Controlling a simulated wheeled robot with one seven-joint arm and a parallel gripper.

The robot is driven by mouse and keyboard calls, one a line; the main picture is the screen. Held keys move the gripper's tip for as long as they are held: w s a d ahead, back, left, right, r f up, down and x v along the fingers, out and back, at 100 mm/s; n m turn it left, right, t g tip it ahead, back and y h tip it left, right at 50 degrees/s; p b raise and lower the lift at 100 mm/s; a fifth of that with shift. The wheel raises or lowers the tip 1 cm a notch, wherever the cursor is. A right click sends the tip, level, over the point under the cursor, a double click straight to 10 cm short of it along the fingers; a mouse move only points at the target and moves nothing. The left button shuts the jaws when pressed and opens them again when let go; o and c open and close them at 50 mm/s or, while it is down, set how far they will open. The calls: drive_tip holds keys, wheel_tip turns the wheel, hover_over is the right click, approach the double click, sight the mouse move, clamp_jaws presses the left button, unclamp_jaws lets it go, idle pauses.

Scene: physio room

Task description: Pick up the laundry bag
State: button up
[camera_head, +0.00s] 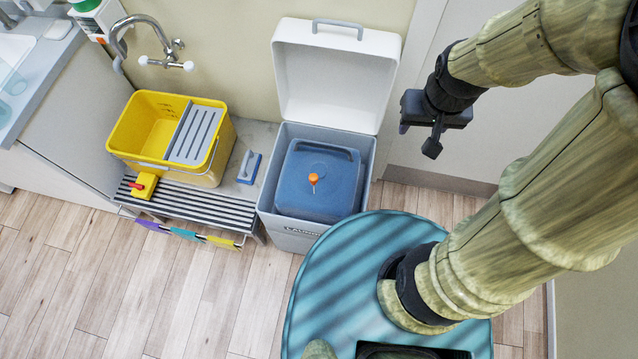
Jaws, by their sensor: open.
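A blue laundry bag (298,183) with an orange toggle (313,180) on top sits inside a grey laundry bin (287,226). The bin's white lid (334,85) is raised and stands open against the wall. My gripper (420,137) is to the right of the bin and its lid, apart from both. It is open and holds nothing that I can see. The lower part of the bag is hidden inside the bin.
A yellow bucket (218,160) with a grey wringer stands left of the bin on a slatted rack (190,205). A blue-handled brush (249,167) lies between bucket and bin. A wall tap (165,62) is above. Wooden floor (120,290) in front left is clear.

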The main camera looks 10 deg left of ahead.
drive_tip(key=w+a+f+n+g+h+b, duration=0.1)
drive_tip(key=w+a+f+n+g+b, duration=0.25)
drive_tip(key=a+f+n, duration=0.65)
drive_tip(key=n+h+b, duration=0.4)
drive_tip(key=n+b, duration=0.1)
drive_tip(key=n, duration=0.2)
approach(312, 176)
drive_tip(key=v, duration=0.5)
drive_tip(key=shift+s+d+r+t, duration=0.1)
drive_tip(key=shift+s+d+t, duration=0.2)
drive_tip(key=shift+t, duration=0.05)
drive_tip(key=shift+m, duration=0.3)
drive_tip(key=x, duration=1.2)
drive_tip(key=shift+a+f, duration=0.1)
drive_tip(key=shift+f, duration=0.2)
drive_tip(key=shift+y, duration=0.3)
drive_tip(key=x, duration=0.5)
drive_tip(key=shift+s, duration=0.2)
